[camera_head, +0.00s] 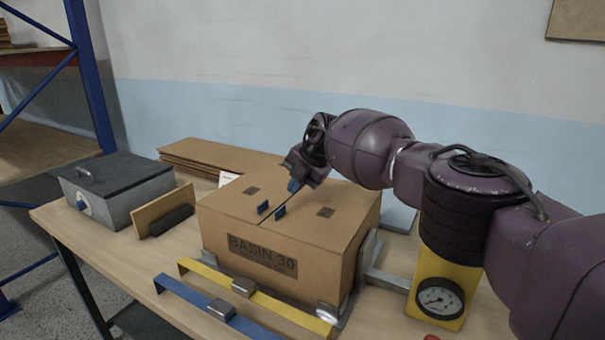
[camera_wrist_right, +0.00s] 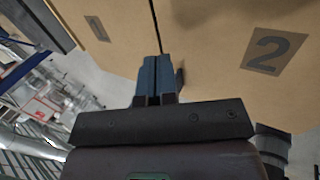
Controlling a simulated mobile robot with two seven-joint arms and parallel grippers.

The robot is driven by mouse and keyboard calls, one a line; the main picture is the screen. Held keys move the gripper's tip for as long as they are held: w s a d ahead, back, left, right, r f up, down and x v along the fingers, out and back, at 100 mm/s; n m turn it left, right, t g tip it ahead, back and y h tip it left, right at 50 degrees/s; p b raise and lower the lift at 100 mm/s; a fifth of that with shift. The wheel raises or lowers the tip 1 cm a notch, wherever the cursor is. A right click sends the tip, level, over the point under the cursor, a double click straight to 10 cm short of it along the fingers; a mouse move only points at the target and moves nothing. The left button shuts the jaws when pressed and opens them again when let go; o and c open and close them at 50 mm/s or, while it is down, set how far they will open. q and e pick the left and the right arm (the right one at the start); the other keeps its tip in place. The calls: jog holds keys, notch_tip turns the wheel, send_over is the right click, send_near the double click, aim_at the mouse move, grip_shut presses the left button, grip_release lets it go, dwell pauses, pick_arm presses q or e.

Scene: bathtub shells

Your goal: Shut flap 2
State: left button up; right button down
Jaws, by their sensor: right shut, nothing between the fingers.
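A brown carton (camera_head: 275,262) marked BASIN 30 stands on the table, its top flaps lying flat and meeting at a dark seam. Two small blue tabs (camera_head: 280,210) stand on the top, one on each side of the seam. In the right wrist view, flap 2 (camera_wrist_right: 228,45) carries a dark label with a 2 and lies right of the seam. The head view labels are too small to read. My right gripper (camera_head: 294,186) is shut and empty, close over the carton top at the seam; its blue fingertips (camera_wrist_right: 156,62) partly hide the seam. My left gripper is not in view.
A grey case (camera_head: 120,188) and a brown panel (camera_head: 160,208) stand left of the carton. Flat cardboard (camera_head: 215,158) lies behind. Yellow (camera_head: 255,296) and blue (camera_head: 210,305) bars lie in front. A yellow gauge box (camera_head: 438,293) stands at right, beneath my arm.

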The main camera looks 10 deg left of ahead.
aim_at(289, 204)
jog(key=shift+x, duration=0.8)
jog(key=shift+f+b, duration=0.3)
jog(key=shift+f, duration=0.2)
jog(key=shift+w+f, duration=0.1)
jog(key=shift+f, duration=0.2)
jog(key=shift+a+f, duration=0.1)
jog(key=shift+f, duration=0.1)
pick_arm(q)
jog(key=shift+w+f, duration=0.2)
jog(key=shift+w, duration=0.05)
pick_arm(e)
jog(key=shift+f, duration=0.1)
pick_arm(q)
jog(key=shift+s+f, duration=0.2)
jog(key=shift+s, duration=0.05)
pick_arm(e)
jog(key=shift+f, duration=0.15)
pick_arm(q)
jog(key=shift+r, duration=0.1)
pick_arm(e)
jog(key=shift+s, duration=0.2)
